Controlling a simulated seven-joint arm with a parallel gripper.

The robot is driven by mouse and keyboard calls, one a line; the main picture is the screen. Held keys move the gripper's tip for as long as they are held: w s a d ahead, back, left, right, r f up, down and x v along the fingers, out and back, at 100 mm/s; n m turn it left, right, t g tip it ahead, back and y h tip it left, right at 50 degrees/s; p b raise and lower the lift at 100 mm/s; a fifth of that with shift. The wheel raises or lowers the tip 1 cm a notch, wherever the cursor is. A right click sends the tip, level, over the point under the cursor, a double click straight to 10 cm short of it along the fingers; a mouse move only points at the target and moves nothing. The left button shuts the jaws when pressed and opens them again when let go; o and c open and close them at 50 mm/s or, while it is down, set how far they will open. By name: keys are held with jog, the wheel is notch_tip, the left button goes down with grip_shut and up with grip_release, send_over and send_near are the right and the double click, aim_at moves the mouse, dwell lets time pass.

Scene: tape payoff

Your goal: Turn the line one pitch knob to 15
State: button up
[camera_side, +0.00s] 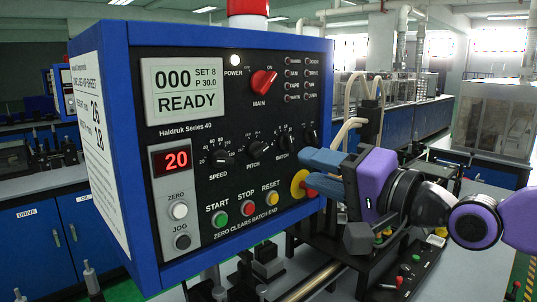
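The pitch knob (253,151) is a black pointer knob on the blue-framed control panel (214,217), above the label PITCH. Its dial numbers are too small to read. The panel's grey display (184,90) reads 000, SET 8, P 30.0, READY. My gripper (304,169) is right of the pitch knob, in front of the panel's right edge. Its two blue fingers point left with a gap between them, and nothing shows between them. It is apart from the pitch knob. No line number is readable on the panel.
The speed knob (221,156) and batch knob (284,141) flank the pitch knob. A further black knob (311,134) sits above my fingers. A yellow-ringed red button (299,183) is beside the lower finger. Start, stop and reset buttons lie below. A red main switch (263,83) is above.

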aim_at(261, 152)
jog(key=shift+x, duration=5.45)
grip_shut()
